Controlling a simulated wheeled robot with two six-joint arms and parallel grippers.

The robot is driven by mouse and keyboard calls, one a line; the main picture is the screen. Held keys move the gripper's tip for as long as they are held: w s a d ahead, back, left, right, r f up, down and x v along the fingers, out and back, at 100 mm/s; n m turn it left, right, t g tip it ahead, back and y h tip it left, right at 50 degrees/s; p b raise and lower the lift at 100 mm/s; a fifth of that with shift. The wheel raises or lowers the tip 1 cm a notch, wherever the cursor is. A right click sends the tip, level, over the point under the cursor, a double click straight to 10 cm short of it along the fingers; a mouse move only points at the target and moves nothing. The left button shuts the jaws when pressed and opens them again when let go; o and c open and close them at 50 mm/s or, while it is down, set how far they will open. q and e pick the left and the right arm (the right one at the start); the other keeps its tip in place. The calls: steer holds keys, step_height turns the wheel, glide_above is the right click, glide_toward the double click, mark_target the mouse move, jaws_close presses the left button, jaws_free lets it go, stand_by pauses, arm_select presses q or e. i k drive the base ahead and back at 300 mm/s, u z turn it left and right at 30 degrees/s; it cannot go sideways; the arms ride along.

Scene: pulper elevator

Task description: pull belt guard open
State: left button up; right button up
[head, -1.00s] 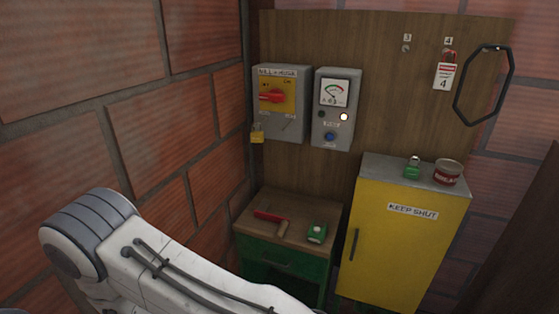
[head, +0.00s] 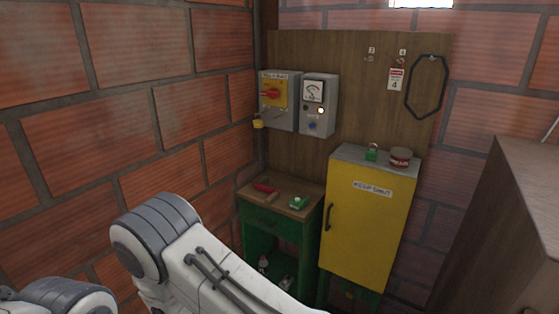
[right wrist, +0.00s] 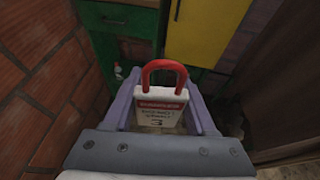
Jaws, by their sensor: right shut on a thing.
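No belt guard can be made out in either view. My right gripper (right wrist: 162,118) is shut on a red-shackled padlock (right wrist: 163,72) with a white and red label bearing a 3. The padlock stands upright between the two lilac fingers. My right gripper does not show in the head view. My left gripper is in neither view.
A yellow cabinet (head: 365,225) marked KEEP SHUT stands closed beside a green bench (head: 270,228). A grey box with a red rotary switch (head: 280,100) and a meter box (head: 318,105) hang on the wooden board. A brown wooden structure (head: 510,220) is at right.

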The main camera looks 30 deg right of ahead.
mark_target(366, 210)
steer(key=z, duration=0.75)
steer(key=i, duration=0.15)
steer(key=u, duration=0.05)
